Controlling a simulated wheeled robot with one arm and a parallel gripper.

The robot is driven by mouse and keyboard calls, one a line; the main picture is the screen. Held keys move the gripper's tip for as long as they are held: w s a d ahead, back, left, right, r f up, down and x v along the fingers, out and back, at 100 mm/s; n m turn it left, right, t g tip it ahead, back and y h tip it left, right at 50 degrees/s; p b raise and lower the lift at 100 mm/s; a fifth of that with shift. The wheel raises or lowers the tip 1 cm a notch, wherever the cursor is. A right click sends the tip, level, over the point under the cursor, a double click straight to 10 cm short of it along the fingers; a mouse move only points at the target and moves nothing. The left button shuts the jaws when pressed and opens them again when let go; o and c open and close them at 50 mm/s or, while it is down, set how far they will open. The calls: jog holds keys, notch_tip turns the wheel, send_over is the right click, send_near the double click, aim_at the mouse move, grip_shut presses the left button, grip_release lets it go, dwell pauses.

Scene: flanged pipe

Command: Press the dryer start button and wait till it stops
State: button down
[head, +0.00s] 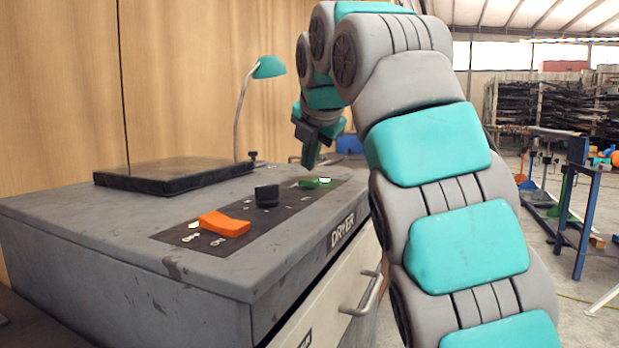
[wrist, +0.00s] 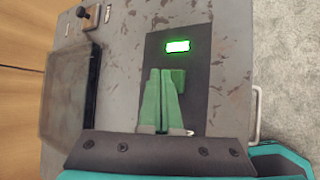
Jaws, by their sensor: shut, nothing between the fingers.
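The dryer (head: 120,230) is a grey worn cabinet with a dark control panel on top and the word DRYER on its front edge. On the panel are an orange rocker switch (head: 224,224), a black knob (head: 267,195) and a green button (head: 309,183) beside a lit green lamp (head: 325,181).
A flat dark plate (head: 175,174) lies on the cabinet top, with a teal lamp (head: 270,67) behind it. A drawer handle (head: 365,294) sticks out of the front. A wooden wall stands behind; blue metal stands (head: 588,215) are at right.

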aim_at(310, 180)
notch_tip(310, 180, up, 5)
jog(key=p, duration=0.4)
jog(key=shift+p, duration=0.35)
dwell(0.4)
